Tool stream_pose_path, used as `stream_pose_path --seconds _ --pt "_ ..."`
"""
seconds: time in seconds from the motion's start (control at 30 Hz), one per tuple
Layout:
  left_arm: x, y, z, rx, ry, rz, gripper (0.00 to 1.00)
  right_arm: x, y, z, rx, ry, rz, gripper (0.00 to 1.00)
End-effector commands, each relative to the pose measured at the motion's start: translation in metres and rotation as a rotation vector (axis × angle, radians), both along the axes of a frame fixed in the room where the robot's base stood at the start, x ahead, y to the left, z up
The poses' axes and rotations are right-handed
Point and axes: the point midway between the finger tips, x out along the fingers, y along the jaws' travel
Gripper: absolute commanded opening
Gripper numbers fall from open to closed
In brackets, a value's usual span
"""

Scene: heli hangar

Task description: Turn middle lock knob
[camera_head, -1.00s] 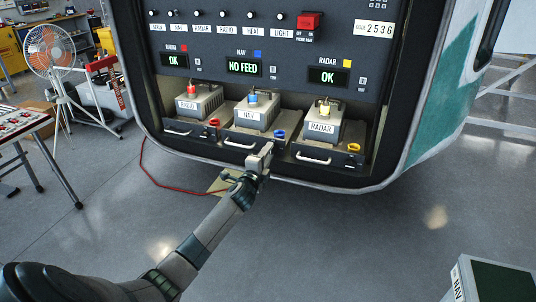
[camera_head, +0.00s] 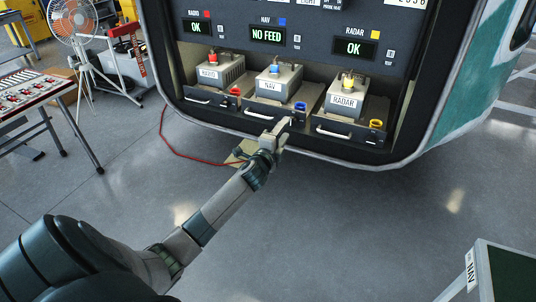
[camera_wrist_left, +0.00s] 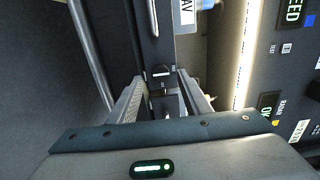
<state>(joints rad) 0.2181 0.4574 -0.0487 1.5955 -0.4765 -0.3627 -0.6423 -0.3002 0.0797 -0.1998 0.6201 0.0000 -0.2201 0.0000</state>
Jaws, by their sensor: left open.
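The middle tray (camera_head: 250,110), labelled NAV, has a handle at its left and a blue fitting (camera_head: 300,106) at its right end. My left gripper (camera_head: 281,127) is just in front of the right part of this tray's front and hides part of it. In the left wrist view, the small black lock knob (camera_wrist_left: 162,72) with a pale mark shows on the tray front. The open left gripper (camera_wrist_left: 163,88) has its fingers on either side of the line to this knob. I cannot tell whether they touch it. My right gripper is out of view.
The red-fitted RADIO tray (camera_head: 207,97) and yellow-fitted RADAR tray (camera_head: 345,128) flank the middle one. The NAV display (camera_head: 267,34) above reads NO FEED. A red cable (camera_head: 182,152) lies on the floor. A green-topped NAV case (camera_head: 508,272) stands at lower right.

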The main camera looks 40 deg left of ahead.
Motion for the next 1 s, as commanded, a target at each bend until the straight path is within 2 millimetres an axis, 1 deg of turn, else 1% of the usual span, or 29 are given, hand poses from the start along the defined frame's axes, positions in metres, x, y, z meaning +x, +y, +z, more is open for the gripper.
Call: stream_pose_path --seconds 0.03,0.4,0.6,0.67,0.8,0.9,1.0 --pt "-0.009 -0.002 -0.003 0.001 0.001 -0.001 0.44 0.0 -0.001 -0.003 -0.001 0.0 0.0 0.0" --pt "-0.076 -0.018 -0.003 0.0 0.001 -0.001 0.44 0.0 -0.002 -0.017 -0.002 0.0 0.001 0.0" --pt "-0.108 -0.026 -0.002 0.0 0.001 -0.001 0.44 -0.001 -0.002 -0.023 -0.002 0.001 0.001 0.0" --pt "-0.115 -0.028 -0.002 0.0 0.001 -0.001 0.44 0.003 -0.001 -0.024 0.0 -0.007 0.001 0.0" --pt "-0.126 -0.03 -0.001 0.0 0.001 0.001 0.44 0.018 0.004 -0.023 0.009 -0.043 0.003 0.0" --pt "-0.13 -0.031 0.0 0.0 0.0 0.0 0.44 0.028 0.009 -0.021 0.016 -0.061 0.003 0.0" --pt "-0.131 -0.031 0.0 0.0 0.0 0.001 0.44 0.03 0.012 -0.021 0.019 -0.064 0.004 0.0"
